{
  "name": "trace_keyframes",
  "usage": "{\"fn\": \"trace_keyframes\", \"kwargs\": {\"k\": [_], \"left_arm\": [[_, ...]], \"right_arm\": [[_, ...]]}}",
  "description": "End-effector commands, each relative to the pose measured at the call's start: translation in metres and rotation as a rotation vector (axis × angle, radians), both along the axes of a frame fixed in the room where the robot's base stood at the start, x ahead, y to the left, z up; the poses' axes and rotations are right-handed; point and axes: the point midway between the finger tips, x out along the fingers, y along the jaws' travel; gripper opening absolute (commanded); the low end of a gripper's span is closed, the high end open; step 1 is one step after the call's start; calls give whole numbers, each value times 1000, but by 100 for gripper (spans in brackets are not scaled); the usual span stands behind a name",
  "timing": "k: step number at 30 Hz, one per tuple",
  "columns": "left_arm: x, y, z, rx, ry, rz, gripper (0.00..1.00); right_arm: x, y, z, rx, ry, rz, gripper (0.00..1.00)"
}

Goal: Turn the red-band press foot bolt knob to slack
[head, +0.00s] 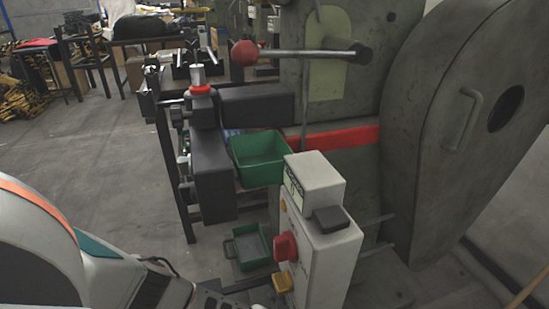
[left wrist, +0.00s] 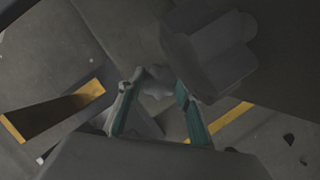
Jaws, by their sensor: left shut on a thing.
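The press with the red band (head: 335,138) fills the right half of the head view. My left arm comes in at the lower left of the head view, and its fingers are hidden behind the control box. In the left wrist view my left gripper (left wrist: 160,84) has its two fingers closed on a small grey knob (left wrist: 155,84). The knob is dim, and its turned position cannot be told. A grey block-like part (left wrist: 210,50) lies just beyond the right finger. My right gripper is in neither view.
The control box (head: 318,235) with a red button (head: 286,247) stands close to my left arm. A green bin (head: 258,158) and a lower green tray (head: 250,252) sit beside it. A lever with a red ball (head: 244,53) sticks out above. Open floor lies left.

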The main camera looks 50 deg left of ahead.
Motion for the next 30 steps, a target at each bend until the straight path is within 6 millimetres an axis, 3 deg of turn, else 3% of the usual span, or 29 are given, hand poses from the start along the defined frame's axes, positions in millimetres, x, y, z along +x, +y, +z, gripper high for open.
{"fn": "trace_keyframes", "kwargs": {"k": [21, 30], "left_arm": [[0, -5, -1, -4, 3, 421, 13], [-1, -5, -2, -3, 5, 518, 13]], "right_arm": [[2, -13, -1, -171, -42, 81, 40], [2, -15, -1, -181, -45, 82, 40]]}}
